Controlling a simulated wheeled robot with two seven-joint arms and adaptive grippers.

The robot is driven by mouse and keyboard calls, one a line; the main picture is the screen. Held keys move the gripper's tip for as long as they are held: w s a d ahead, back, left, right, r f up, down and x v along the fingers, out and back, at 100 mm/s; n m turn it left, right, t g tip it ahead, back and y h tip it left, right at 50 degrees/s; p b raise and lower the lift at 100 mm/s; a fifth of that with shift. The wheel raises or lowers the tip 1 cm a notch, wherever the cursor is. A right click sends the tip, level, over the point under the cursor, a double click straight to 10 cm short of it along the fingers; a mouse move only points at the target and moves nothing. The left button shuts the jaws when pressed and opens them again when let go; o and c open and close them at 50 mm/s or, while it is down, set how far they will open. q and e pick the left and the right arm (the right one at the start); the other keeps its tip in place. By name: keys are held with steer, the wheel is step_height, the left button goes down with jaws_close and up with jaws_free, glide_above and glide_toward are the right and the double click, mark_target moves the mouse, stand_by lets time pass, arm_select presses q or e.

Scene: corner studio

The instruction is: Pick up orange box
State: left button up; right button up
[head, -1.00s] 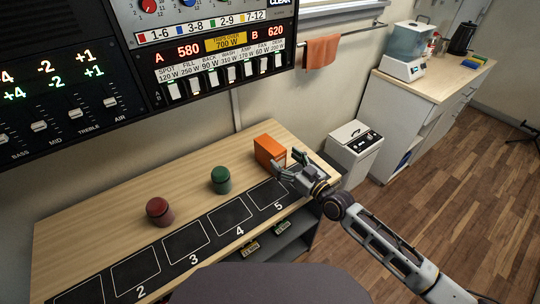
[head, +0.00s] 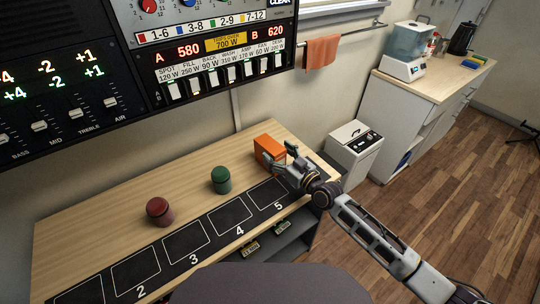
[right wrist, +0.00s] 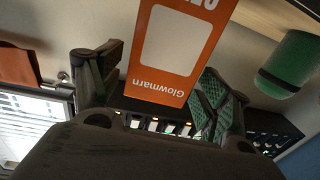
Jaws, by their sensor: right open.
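The orange box (head: 269,148) stands upright on the wooden bench at the back right, behind the slot marked 5. My right gripper (head: 280,160) is open at the box's near right side. In the right wrist view the orange box (right wrist: 172,50), with a white panel and the word "Glowmarn", reaches in between the two spread fingers (right wrist: 155,85). One finger is on either side of it, and I cannot tell if either touches. In the head view the gripper hides the lower right part of the box. My left gripper is not in view.
A green cylinder (head: 221,180) stands left of the box, and a dark red cylinder (head: 159,211) farther left. A black strip with numbered slots (head: 186,243) runs along the bench's front. Control panels hang on the wall above. A white cabinet (head: 354,155) stands beyond the bench's right end.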

mark_target(270, 146)
steer(key=shift+x, duration=1.2)
steer(key=shift+w+a, duration=0.4)
steer(key=shift+w, duration=0.25)
steer(key=shift+w+a, duration=0.15)
steer(key=shift+w, duration=0.05)
steer(key=shift+w+a, duration=0.15)
steer(key=c, duration=1)
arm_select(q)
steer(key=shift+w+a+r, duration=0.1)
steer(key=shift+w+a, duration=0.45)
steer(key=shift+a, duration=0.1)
